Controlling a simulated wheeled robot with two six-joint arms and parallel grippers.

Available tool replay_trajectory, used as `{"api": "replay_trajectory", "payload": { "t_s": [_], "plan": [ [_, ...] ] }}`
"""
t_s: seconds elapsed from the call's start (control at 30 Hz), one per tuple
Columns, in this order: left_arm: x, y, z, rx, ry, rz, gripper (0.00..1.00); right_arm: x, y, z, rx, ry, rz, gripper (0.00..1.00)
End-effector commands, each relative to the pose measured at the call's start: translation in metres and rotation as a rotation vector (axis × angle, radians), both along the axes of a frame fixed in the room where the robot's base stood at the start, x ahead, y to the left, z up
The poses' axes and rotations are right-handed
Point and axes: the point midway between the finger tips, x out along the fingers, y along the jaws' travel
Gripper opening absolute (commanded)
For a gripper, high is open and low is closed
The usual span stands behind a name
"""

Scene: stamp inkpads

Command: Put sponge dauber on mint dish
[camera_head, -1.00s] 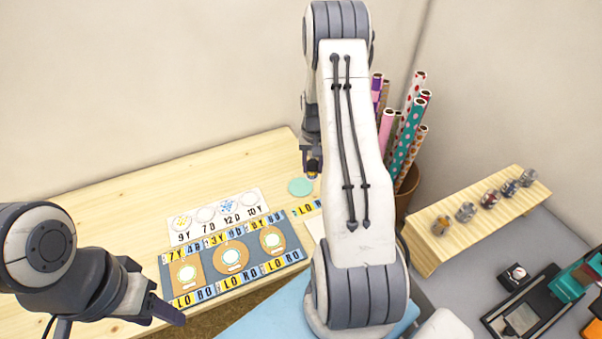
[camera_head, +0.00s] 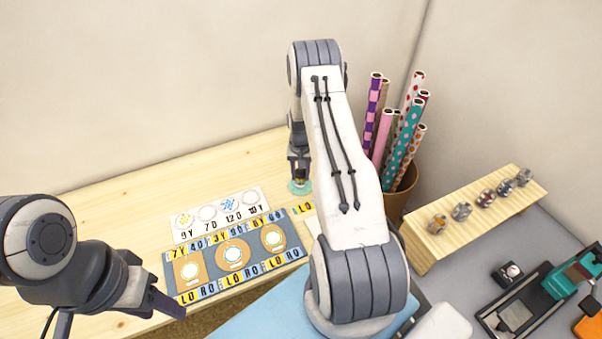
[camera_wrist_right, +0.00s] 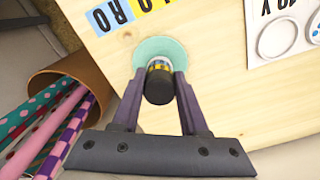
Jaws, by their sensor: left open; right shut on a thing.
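The mint dish (camera_head: 300,188) is a flat round pale-green disc on the wooden table. It also shows in the right wrist view (camera_wrist_right: 150,49). My right gripper (camera_head: 299,172) is shut on the sponge dauber (camera_wrist_right: 160,84), a small cylinder with a black end and a yellow band. The dauber is over the mint dish in both views; whether it touches the dish cannot be told. My left gripper (camera_head: 165,300) is open and empty near the table's front left, apart from the dish.
A grey mat (camera_head: 208,256) with round pads and letter strips lies on the table, with a white card (camera_head: 218,217) behind it. A brown bin (camera_head: 395,205) of patterned rolls stands right of the dish. A wooden rack (camera_head: 440,245) holds several stamps at the right.

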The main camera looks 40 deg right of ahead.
Motion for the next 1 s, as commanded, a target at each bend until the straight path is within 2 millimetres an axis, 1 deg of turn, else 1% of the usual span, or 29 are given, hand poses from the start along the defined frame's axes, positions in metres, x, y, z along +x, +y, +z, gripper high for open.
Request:
{"api": "replay_trajectory", "payload": {
  "t_s": [0.03, 0.07, 0.1, 0.13, 0.4, 0.53, 0.57, 0.67, 0.9, 1.0],
  "plan": [
    [0.000, 0.000, -0.003, 0.000, 0.000, 0.000, 0.50, 0.000, 0.000, -0.004, 0.000, 0.000, 0.000, 0.03],
    [0.000, 0.000, -0.002, 0.000, 0.000, 0.000, 0.50, 0.000, 0.000, -0.002, 0.000, 0.000, 0.000, 0.51],
    [0.000, 0.000, -0.002, 0.000, 0.000, 0.000, 0.50, 0.000, 0.000, -0.002, 0.000, 0.000, 0.000, 0.66],
    [0.000, 0.000, -0.002, 0.000, 0.000, 0.000, 0.50, 0.000, 0.000, -0.002, 0.000, 0.000, 0.000, 0.73],
    [0.000, 0.000, -0.001, 0.000, 0.000, 0.000, 0.50, 0.000, 0.000, -0.001, 0.000, 0.000, 0.000, 0.73],
    [0.000, 0.000, 0.003, 0.000, 0.000, 0.000, 0.50, 0.000, 0.000, 0.005, -0.001, -0.001, 0.000, 0.73],
    [0.000, 0.000, 0.000, 0.000, 0.000, 0.000, 0.50, 0.001, -0.001, 0.006, -0.001, -0.002, 0.000, 0.73],
    [0.000, 0.000, -0.006, 0.000, 0.000, 0.000, 0.50, 0.001, -0.001, 0.021, -0.002, -0.004, 0.000, 0.73],
    [0.000, 0.000, -0.021, 0.000, 0.000, -0.001, 0.50, 0.001, -0.001, 0.073, -0.003, -0.005, 0.000, 0.73],
    [0.000, 0.000, -0.025, 0.000, 0.000, -0.001, 0.50, 0.001, -0.001, 0.092, -0.002, -0.004, 0.000, 0.73]
  ]
}}
